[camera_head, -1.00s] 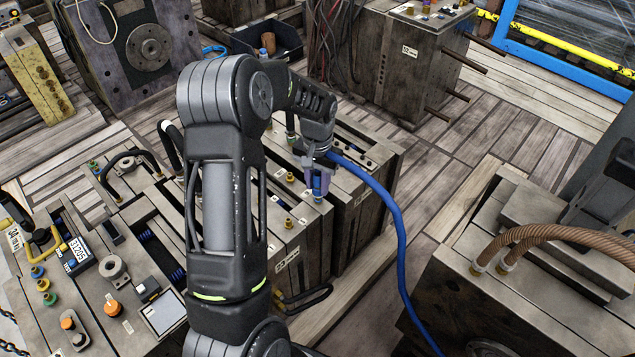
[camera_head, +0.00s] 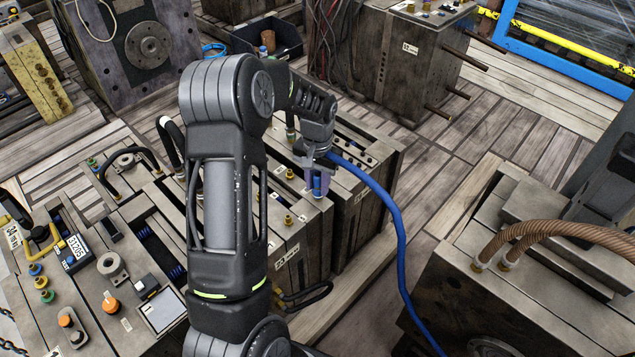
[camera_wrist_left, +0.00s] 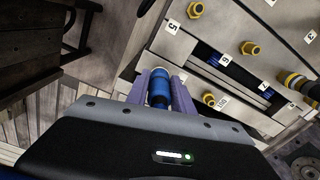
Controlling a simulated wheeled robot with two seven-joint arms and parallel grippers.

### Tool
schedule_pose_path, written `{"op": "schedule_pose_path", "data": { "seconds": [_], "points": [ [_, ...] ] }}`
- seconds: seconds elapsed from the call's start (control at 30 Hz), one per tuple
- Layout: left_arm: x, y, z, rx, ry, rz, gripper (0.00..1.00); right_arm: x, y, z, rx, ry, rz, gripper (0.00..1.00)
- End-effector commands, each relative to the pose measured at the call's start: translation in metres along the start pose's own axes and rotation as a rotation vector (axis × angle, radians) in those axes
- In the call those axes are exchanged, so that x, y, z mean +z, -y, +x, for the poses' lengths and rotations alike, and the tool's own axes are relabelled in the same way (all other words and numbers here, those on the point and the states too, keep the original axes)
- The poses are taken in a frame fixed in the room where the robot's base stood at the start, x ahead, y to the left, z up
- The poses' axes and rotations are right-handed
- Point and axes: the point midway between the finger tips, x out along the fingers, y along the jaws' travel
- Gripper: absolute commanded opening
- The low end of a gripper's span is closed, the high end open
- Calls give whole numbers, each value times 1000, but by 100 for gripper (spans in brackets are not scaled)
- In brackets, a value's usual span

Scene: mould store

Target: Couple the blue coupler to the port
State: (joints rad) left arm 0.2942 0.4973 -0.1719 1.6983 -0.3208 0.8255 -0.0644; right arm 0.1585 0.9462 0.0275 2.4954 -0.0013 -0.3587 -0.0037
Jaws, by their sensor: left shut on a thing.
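The blue coupler (camera_head: 317,187) is held between the pale purple fingers of my left gripper (camera_head: 315,180). It also shows in the left wrist view (camera_wrist_left: 159,88), upright between the fingers. A blue hose (camera_head: 394,205) runs from behind the gripper down to the front. The coupler is over or beside the near edge of a steel mould block; its exact height is unclear. Brass ports stand on the block, one (camera_head: 289,219) to the left of and nearer than the coupler. In the wrist view one brass port (camera_wrist_left: 208,99) is right of the coupler. My right gripper is not in view.
Several fittings and a black hose (camera_head: 130,160) stand on the mould at left. Another mould with thick brown hoses (camera_head: 560,230) stands at right. A dark bin (camera_head: 266,40) is behind. Wooden floor (camera_head: 455,150) lies clear between the moulds.

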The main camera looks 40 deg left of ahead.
Motion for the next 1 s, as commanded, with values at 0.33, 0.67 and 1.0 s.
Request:
{"op": "schedule_pose_path", "data": {
  "seconds": [0.33, 0.67, 1.0],
  "points": [
    [0, 0, 0, 0, -1, 0, 0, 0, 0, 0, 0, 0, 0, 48],
    [0, 0, 4, 0, -1, 0, 0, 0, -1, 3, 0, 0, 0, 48],
    [0, 0, 9, 0, -1, 0, 0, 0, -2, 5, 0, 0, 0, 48]
  ]
}}
